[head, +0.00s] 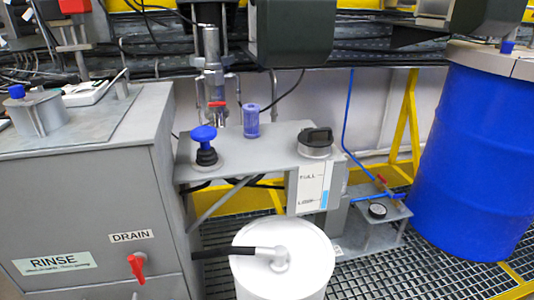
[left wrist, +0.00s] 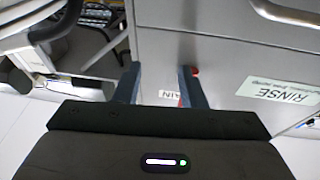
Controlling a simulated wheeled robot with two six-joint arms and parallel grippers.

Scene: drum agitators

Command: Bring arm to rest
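My left gripper (left wrist: 160,76) shows in the left wrist view, its two dark fingers spread apart with nothing between them. Beyond the fingers is the front of the grey cabinet (left wrist: 230,55). The RINSE label (left wrist: 281,90) lies to the right of the fingers, and the DRAIN label (left wrist: 172,97) is partly hidden behind the right finger. A bit of the red drain handle (left wrist: 195,71) shows beside that finger. Neither arm nor gripper appears in the head view, and my right gripper is in neither view.
In the head view, the grey cabinet (head: 85,215) stands at left with its red drain handle (head: 137,267). A white drum (head: 280,265) stands front centre, below a grey shelf (head: 235,155). A blue drum (head: 475,160) is at right. Grating (head: 385,270) covers the floor between.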

